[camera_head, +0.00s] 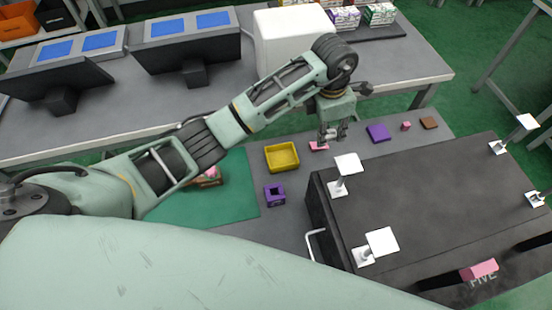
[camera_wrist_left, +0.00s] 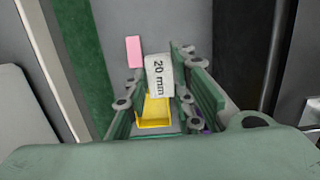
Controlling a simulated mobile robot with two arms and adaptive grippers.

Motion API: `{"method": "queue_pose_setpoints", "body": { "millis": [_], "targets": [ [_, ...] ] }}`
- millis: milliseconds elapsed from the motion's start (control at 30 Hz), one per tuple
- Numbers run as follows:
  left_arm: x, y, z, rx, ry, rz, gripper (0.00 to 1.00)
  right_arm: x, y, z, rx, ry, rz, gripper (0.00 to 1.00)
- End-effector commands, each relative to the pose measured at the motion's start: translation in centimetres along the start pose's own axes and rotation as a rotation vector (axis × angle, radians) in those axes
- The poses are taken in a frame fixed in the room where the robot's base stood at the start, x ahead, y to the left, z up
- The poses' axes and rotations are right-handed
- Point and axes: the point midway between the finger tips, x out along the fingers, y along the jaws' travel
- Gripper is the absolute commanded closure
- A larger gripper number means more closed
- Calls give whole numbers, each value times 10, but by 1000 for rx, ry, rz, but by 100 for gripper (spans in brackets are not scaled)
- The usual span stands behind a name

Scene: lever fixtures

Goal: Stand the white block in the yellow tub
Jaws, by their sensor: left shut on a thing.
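The white block (camera_wrist_left: 160,76), marked "20 mm", is between the fingers of my left gripper (camera_wrist_left: 155,92) in the left wrist view. The gripper is shut on it. In the head view my left gripper (camera_head: 333,132) points down over the grey table, right of the yellow tub (camera_head: 282,157). The fingers largely hide the block there. The tub is a shallow open tray, and no block shows inside it. Part of the tub (camera_wrist_left: 154,113) shows beyond the fingers in the left wrist view. My right gripper is not in view.
A pink block (camera_head: 319,146) lies beside the tub, under my gripper. A purple hollow block (camera_head: 274,195) stands in front of the tub. A purple block (camera_head: 378,133) lies to the right. A dark box (camera_head: 430,200) with white-topped levers fills the right. A green mat (camera_head: 235,190) lies left.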

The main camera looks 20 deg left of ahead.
Motion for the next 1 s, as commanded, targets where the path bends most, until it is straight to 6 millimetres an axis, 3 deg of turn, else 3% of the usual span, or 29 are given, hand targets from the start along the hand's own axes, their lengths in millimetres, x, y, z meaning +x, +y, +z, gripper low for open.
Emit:
{"method": "queue_pose_setpoints", "body": {
  "millis": [67, 233, 500, 700, 867, 1000],
  "targets": [
    [10, 0, -1, 0, -1, 0, 100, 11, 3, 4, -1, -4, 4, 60],
    [18, 3, -17, -3, 1, -3, 100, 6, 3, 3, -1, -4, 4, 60],
    [45, 16, -81, -4, 4, -3, 100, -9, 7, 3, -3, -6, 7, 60],
    [62, 24, -114, -2, 0, -2, 100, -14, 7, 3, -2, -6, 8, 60],
    [69, 27, -123, -1, -1, -1, 100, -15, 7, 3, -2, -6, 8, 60],
    [90, 25, -126, -2, 2, -5, 100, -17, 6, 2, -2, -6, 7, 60]
  ]
}}
